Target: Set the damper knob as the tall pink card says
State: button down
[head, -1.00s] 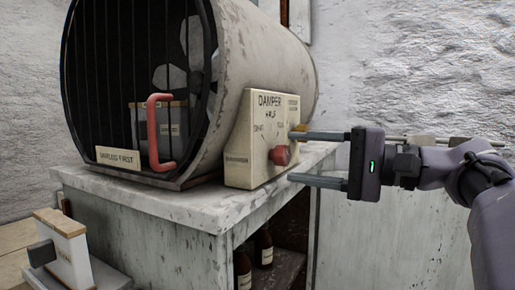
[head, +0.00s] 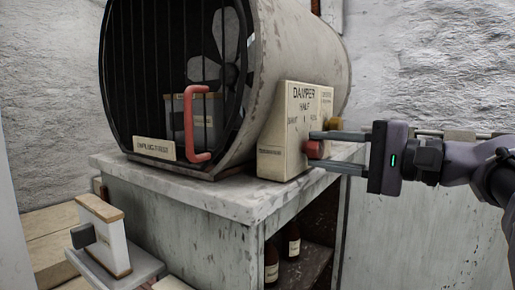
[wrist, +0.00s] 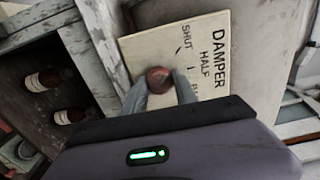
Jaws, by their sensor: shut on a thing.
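The damper panel (head: 297,125) is a cream plate lettered DAMPER, with HALF at top centre and SHUT at the left. It also shows tilted in the wrist view (wrist: 205,60). Its round red damper knob (head: 313,150) sits at the lower right, and in the wrist view the knob (wrist: 159,79) lies between my fingertips. My gripper (head: 316,148) reaches in from the right and is shut on the knob. I cannot tell which mark the knob points to. No tall pink card shows in these views.
The panel stands beside a big drum (head: 300,45) with a barred front, a red handle (head: 197,123) and a fan inside, on a worn cabinet (head: 205,185). Bottles (head: 291,242) stand on its shelf. A white block with a grey knob (head: 107,237) stands at lower left.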

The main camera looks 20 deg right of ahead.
jog(key=m+p, duration=0.2)
jog(key=m, duration=0.2)
jog(key=shift+r+m, duration=0.1)
jog(key=shift+m, duration=0.3)
jog(key=shift+m+p, duration=1.15)
jog(key=shift+m, duration=0.65)
jog(key=c, duration=1)
grip_release()
jog(key=shift+o, duration=0.2)
